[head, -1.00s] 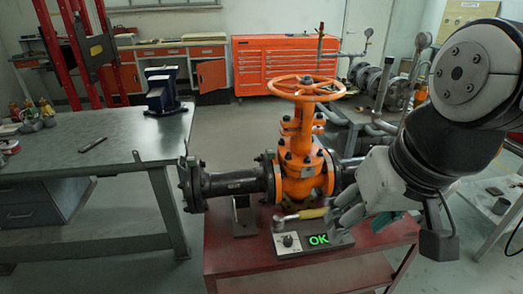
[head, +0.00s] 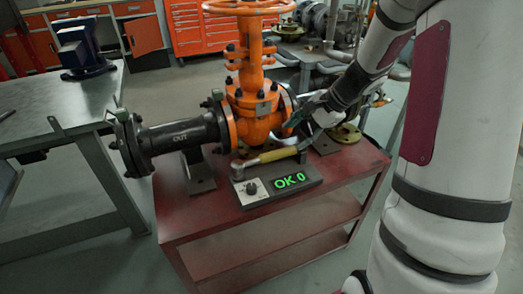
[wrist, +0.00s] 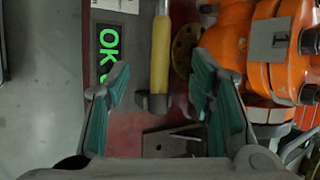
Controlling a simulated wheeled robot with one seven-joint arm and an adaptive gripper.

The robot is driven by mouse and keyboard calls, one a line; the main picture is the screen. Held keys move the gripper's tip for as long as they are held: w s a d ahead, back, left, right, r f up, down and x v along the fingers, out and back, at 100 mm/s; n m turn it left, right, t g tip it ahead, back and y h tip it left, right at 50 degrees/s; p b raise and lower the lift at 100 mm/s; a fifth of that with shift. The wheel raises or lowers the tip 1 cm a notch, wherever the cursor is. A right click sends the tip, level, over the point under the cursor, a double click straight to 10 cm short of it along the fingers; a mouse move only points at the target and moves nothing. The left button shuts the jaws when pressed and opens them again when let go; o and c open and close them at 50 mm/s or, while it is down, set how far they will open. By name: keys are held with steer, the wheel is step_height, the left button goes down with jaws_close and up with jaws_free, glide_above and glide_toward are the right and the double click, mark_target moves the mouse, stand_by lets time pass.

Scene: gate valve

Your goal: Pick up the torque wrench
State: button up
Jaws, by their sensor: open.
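The torque wrench (head: 272,156) has a yellow grip and a metal head at its left end. It lies along the back of a grey display box (head: 262,189) with green "OK 0" digits. In the wrist view the yellow grip (wrist: 161,55) runs upright in the picture, its end by a grey bracket (wrist: 154,103). My gripper (wrist: 160,72) is open, with one teal-padded finger on each side of the grip in that view. In the head view my gripper (head: 306,118) is above and behind the grip's right end. I cannot tell the exact gap.
The orange gate valve (head: 258,108) with its black outlet pipe (head: 187,133) stands on the red cart (head: 225,215), close to the wrench. In the wrist view orange valve parts (wrist: 272,45) are right beside my right finger. A grey workbench (head: 60,115) stands at left.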

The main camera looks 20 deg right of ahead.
mark_target(276, 153)
steer(key=shift+m, duration=0.3)
steer(key=b+x, duration=0.1)
steer(key=x, duration=0.4)
steer(key=d+b+x, duration=0.1)
steer(key=x, duration=0.3)
steer(key=b+x, duration=0.1)
steer(key=x, duration=0.4)
steer(key=shift+w+f, duration=0.35)
steer(key=shift+f, duration=0.15)
jaws_close()
steer(key=shift+r, duration=0.1)
